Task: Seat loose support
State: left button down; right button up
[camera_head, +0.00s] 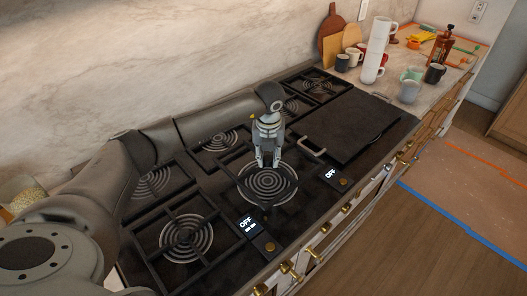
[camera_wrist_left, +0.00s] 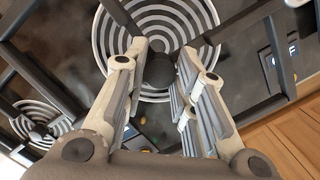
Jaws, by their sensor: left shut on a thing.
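My left gripper (camera_head: 267,163) points down over the middle front burner (camera_head: 268,184) of the black cooktop. In the left wrist view its two fingers (camera_wrist_left: 162,62) close in on a dark part of the support (camera_wrist_left: 160,72), in front of the burner's pale rings (camera_wrist_left: 165,18). The fingers hide much of what they hold. Dark support bars (camera_wrist_left: 272,50) run beside the burner in the wrist view. I cannot tell from these views whether the held support is level or touches the cooktop. My right gripper is not in view.
A black griddle plate (camera_head: 352,125) with a pale handle (camera_head: 312,147) lies right of the gripper. A fixed-looking support (camera_head: 187,237) covers the front left burner. Stacked white mugs (camera_head: 376,50), other cups and cutting boards (camera_head: 331,35) stand on the counter at the back right.

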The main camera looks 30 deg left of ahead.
aim_at(268, 164)
pick_arm(q)
jog(key=shift+a, duration=0.1)
jog(key=shift+f+b, duration=0.85)
notch_tip(268, 164, down, 3)
jog(key=shift+f+b, duration=0.1)
jog(key=shift+b, duration=1.15)
jog(key=shift+f, duration=0.35)
jog(key=shift+f+b, duration=0.1)
jog(key=shift+b, duration=0.2)
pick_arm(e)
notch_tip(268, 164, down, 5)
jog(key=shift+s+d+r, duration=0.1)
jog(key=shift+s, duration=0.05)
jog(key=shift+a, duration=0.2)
